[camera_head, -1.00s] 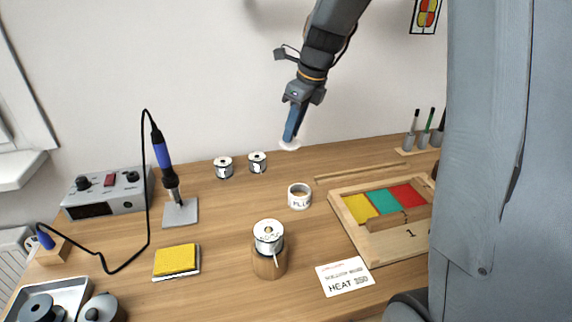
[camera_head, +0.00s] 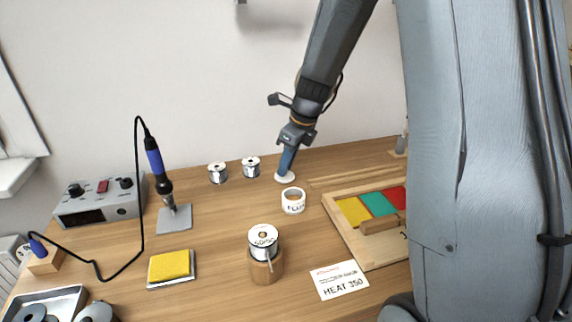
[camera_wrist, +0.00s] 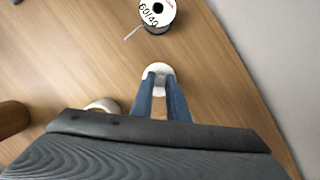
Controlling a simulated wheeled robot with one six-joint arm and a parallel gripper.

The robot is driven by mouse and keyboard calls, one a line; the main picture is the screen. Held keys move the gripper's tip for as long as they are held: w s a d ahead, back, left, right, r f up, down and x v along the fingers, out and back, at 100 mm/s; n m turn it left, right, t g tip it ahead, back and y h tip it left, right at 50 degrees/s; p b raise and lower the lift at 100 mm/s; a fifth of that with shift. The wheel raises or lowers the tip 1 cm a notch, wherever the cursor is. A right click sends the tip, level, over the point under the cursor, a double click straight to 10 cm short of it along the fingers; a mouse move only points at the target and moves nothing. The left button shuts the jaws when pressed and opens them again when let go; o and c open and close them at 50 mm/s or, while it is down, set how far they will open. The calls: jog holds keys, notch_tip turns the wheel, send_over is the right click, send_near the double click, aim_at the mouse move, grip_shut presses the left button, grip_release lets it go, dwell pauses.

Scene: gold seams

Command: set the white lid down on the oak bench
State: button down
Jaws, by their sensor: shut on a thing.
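The white lid (camera_head: 285,177) is a small round disc at the tips of my gripper (camera_head: 286,165), behind the flux tin. In the wrist view the white lid (camera_wrist: 157,70) sits between the blue fingertips of my gripper (camera_wrist: 160,88), which is shut on it. The lid is at or very near the surface of the oak bench (camera_head: 215,240); I cannot tell whether it touches. The open white flux tin (camera_head: 293,202) stands just in front of the lid, apart from it.
Two solder spools (camera_head: 251,167) (camera_head: 218,173) stand left of the lid. A wooden tray with coloured glass (camera_head: 380,208) lies to the right. Bare bench lies around the lid.

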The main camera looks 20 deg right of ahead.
jog(key=c, duration=1.7)
grip_release()
jog(key=shift+f, duration=0.1)
jog(key=v, duration=1.2)
jog(key=s+f+n, duration=0.2)
jog(key=s+n, duration=0.1)
jog(key=n, duration=0.1)
jog(key=s+a+f+n+g, duration=0.1)
jog(key=s+f+n, duration=0.1)
jog(key=s+n, duration=0.2)
jog(key=s+a+f+n+h, duration=0.1)
jog(key=s+f+n, duration=0.1)
jog(key=s+n, duration=0.2)
jog(key=shift+a+f+n, duration=0.15)
jog(key=shift+f+n, duration=0.1)
jog(key=shift+n, duration=0.45)
jog(key=s+f+n, duration=0.1)
jog(key=s+n, duration=0.2)
jog(key=n, duration=0.1)
jog(key=s+f+n, duration=0.2)
jog(key=s+n, duration=0.1)
jog(key=n, duration=0.1)
jog(key=s+f+n+g+h, duration=0.1)
jog(key=s+n, duration=0.3)
jog(key=shift+a+f, duration=0.3)
jog(key=shift+a, duration=0.1)
jog(key=shift+s+f+n, duration=0.25)
jog(key=shift+s+n, duration=0.35)
jog(key=shift+n, duration=0.2)
